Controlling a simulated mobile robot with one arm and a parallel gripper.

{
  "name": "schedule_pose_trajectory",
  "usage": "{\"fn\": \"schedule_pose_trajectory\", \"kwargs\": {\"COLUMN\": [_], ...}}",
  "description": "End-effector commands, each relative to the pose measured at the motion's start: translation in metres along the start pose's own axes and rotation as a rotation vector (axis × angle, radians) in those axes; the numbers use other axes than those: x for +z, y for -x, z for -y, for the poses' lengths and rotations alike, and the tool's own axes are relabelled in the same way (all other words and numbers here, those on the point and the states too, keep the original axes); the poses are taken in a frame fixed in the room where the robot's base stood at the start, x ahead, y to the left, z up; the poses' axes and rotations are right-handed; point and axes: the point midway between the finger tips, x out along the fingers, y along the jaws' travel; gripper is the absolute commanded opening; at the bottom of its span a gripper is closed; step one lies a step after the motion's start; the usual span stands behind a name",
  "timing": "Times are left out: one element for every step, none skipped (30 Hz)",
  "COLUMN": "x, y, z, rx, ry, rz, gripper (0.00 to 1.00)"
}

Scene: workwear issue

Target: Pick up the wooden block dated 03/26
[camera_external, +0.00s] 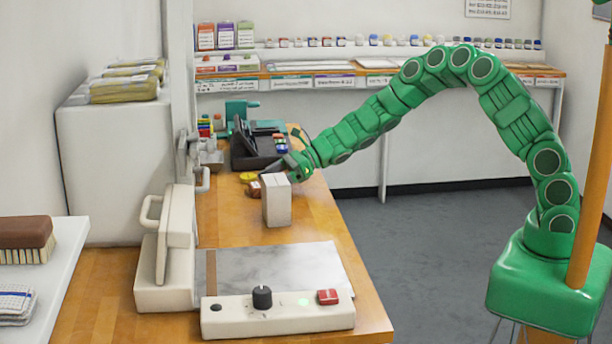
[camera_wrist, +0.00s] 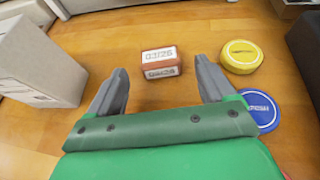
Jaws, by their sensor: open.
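The wooden block dated 03/26 (camera_wrist: 160,63) lies on the wooden counter in the wrist view. It is small and reddish-brown, with white labels on its top and front faces. It shows upside down in this view, a little beyond and between my fingertips. My gripper (camera_wrist: 160,86) is open and empty, with a grey finger to either side of the block's line. In the external view my gripper (camera_external: 287,172) is low over the counter behind the white box. A small brown block (camera_external: 254,188) shows there beside the white box, its label too small to read.
A white box (camera_external: 276,201) stands close by; it fills the left of the wrist view (camera_wrist: 38,60). A yellow disc (camera_wrist: 241,56) and a blue disc (camera_wrist: 261,110) lie right of the block. Bare counter surrounds the block.

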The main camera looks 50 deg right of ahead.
Motion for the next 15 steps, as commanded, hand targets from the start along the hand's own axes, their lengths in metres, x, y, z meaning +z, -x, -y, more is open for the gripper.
{"fn": "schedule_pose_trajectory", "kwargs": {"x": [0.000,0.000,0.001,0.001,0.002,0.002,0.002,0.001,0.001,0.001,0.001,0.001,0.001,0.001,0.002], "y": [-0.007,-0.011,-0.015,-0.019,-0.023,-0.027,-0.030,-0.033,-0.036,-0.038,-0.039,-0.041,-0.042,-0.043,-0.043], "z": [-0.001,-0.001,-0.001,-0.001,-0.001,0.000,0.000,0.000,0.001,0.001,0.001,0.001,0.001,0.001,0.001], "rx": [0.002,0.002,0.002,0.002,0.002,0.002,0.002,0.001,0.000,0.000,0.000,0.000,0.000,0.000,0.000], "ry": [0.002,0.001,0.002,0.003,0.003,0.003,0.003,0.003,0.003,0.002,0.002,0.002,0.002,0.002,0.001], "rz": [-0.002,-0.002,-0.002,-0.002,-0.002,-0.002,-0.003,-0.003,-0.003,-0.003,-0.002,-0.002,-0.002,-0.001,-0.001], "gripper": [0.83,0.83,0.83,0.83,0.83,0.83,0.83,0.83,0.83,0.83,0.83,0.83,0.83,0.83,0.83]}}
